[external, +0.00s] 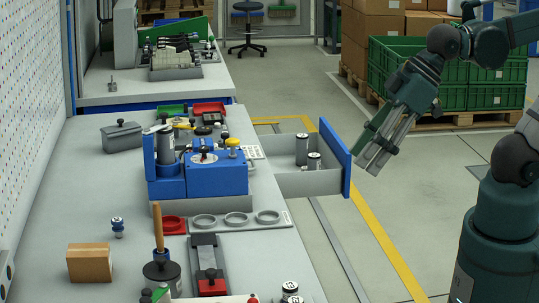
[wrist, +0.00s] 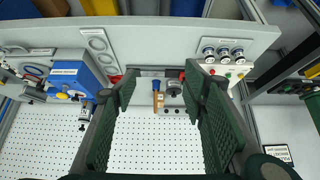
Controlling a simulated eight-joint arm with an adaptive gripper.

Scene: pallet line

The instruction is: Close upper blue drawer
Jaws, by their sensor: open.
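The blue drawer (external: 335,158) is pulled out to the right from the table's side. Its blue front stands upright, and its grey tray (external: 290,184) holds two grey canisters (external: 301,150). Whether it is the upper drawer cannot be told, as no other drawer shows. My gripper (external: 370,164) is just right of the blue front, pointing down and left, open and empty. Any contact with the front cannot be judged. In the wrist view the gripper's two fingers (wrist: 163,103) are spread wide with nothing between them; I cannot make out the drawer there.
A blue box (external: 218,176) stands on the grey table (external: 262,258), which also shows in the wrist view. A grey plate with round holders (external: 237,218) and a wooden block (external: 90,263) lie nearer. Green crates (external: 481,97) on a pallet stand behind my arm. Floor right of the drawer is clear.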

